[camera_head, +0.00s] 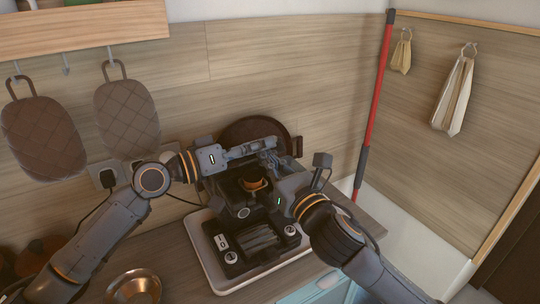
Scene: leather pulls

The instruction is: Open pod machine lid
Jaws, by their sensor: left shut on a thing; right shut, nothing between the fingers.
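The black pod machine (245,213) stands on a light tray (214,270) on the counter. A brown, ring-like part (253,184) shows in its dark top. My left gripper (272,146) reaches in from the left over the back of the machine's top. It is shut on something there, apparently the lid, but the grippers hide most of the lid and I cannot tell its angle. My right gripper (268,160) comes in from the right, close to the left gripper's fingertips. It is shut and empty.
A round dark pan-like object (240,131) leans on the wall behind the machine. A metal bowl (134,287) sits at the front left. A red pole (376,90) stands at the right. Quilted pot holders (127,115) hang at the left.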

